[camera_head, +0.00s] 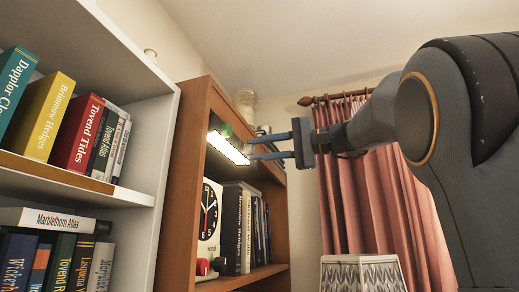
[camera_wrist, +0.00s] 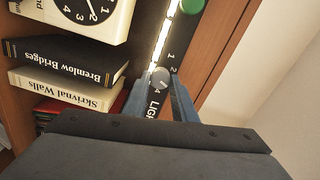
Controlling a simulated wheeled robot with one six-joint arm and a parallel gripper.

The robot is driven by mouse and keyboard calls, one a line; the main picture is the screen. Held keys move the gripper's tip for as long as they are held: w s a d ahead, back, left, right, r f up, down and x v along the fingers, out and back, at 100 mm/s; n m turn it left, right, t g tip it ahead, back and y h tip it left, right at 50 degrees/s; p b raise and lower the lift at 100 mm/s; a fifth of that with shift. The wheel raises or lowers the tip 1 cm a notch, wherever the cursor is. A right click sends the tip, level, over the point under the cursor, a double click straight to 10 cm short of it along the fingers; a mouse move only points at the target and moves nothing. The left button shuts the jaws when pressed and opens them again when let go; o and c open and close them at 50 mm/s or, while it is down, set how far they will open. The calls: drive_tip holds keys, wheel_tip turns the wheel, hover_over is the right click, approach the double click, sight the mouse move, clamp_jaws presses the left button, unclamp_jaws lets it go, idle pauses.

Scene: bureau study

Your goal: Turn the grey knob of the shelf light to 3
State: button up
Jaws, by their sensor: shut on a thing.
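The shelf light is a dark panel with a bright lit strip (camera_head: 228,148) under the top of the brown bookcase; the strip also shows in the wrist view (camera_wrist: 162,35). The small round grey knob (camera_wrist: 160,78) sits on the panel, with small digits beside it and part of the word "LIGHT" below. My gripper (camera_head: 252,149) reaches it from the right. In the wrist view its two blue fingers (camera_wrist: 157,86) stand either side of the knob, shut on it. The knob's pointer and setting are too small to read. In the head view the fingers hide the knob.
A green round button (camera_wrist: 192,5) is on the same panel; it shows in the head view too (camera_head: 226,131). Below stand a clock (camera_head: 209,211) and several books (camera_head: 243,225). A white bookcase (camera_head: 150,150) is left, a pink curtain (camera_head: 385,200) and lampshade (camera_head: 360,274) right.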

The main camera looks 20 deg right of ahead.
drive_tip(key=o, duration=1)
drive_tip(key=shift+o, duration=0.2)
drive_tip(key=b+v, duration=0.2)
drive_tip(key=v, duration=0.5)
drive_tip(key=shift+s+d+b, duration=0.25)
drive_tip(key=shift+d+b, duration=0.05)
